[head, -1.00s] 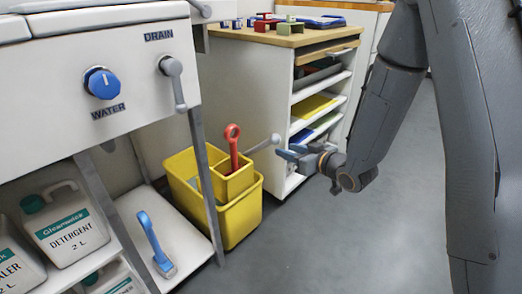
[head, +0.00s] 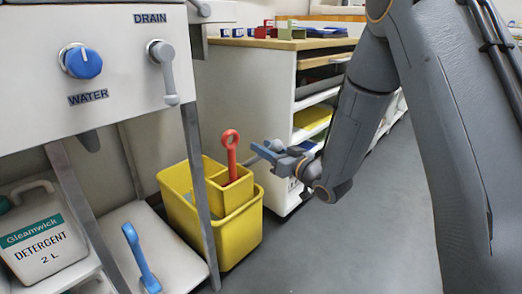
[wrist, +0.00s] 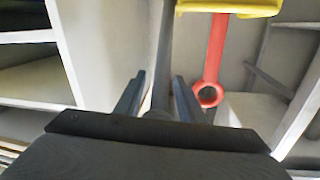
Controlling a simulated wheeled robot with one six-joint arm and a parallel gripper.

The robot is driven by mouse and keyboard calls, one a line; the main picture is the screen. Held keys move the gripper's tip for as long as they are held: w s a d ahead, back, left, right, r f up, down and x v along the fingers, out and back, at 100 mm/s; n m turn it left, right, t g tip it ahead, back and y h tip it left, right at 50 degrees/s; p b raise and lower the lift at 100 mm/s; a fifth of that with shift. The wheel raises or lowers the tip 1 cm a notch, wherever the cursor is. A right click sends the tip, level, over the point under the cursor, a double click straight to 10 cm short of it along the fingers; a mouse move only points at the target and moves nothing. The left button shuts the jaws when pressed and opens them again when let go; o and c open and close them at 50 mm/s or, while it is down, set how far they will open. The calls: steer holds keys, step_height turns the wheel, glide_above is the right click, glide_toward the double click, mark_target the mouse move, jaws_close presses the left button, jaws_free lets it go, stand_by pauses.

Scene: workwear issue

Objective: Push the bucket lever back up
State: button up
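The yellow bucket (head: 220,228) stands on the floor beside the sink unit. A red ring-ended handle (head: 230,145) stands in the bucket and also shows in the wrist view (wrist: 216,50).
A shelf cabinet (head: 240,95) stands close behind the gripper. The sink unit (head: 110,50), with its leg (head: 196,170), is at the left, with a detergent jug (head: 40,240) and a blue-handled brush (head: 137,250) below. The floor (head: 350,245) at right is clear.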

steer(key=shift+x, duration=0.95)
steer(key=shift+c, duration=0.5)
jaws_close()
